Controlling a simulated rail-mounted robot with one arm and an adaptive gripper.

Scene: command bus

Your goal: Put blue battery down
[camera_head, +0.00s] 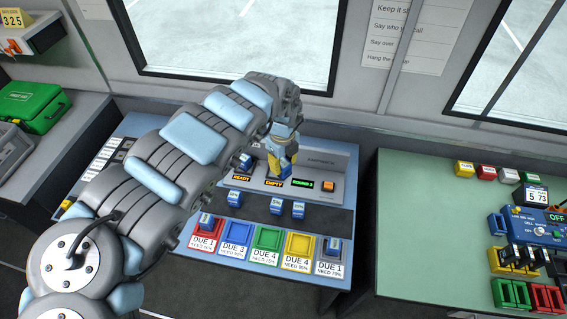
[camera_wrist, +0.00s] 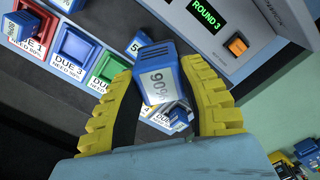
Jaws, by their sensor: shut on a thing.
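My gripper (camera_head: 277,165) is over the grey charger console (camera_head: 338,160), by the EMPTY display. In the wrist view, my yellow-fingered gripper (camera_wrist: 175,95) is shut on a blue battery (camera_wrist: 158,80) with a white label that seems to read 90%, upside down. The head view does not clearly show the held battery. Another blue battery (camera_head: 245,162) stands in the console above the READY display. Several blue batteries (camera_head: 275,205) stand on the dark strip in front. One battery (camera_head: 206,221) is in the left red tray, another (camera_head: 333,247) in the right grey tray.
An orange button (camera_head: 328,185) is right of the ROUND 3 display. A green table (camera_head: 420,210) with coloured parts stands to the right.

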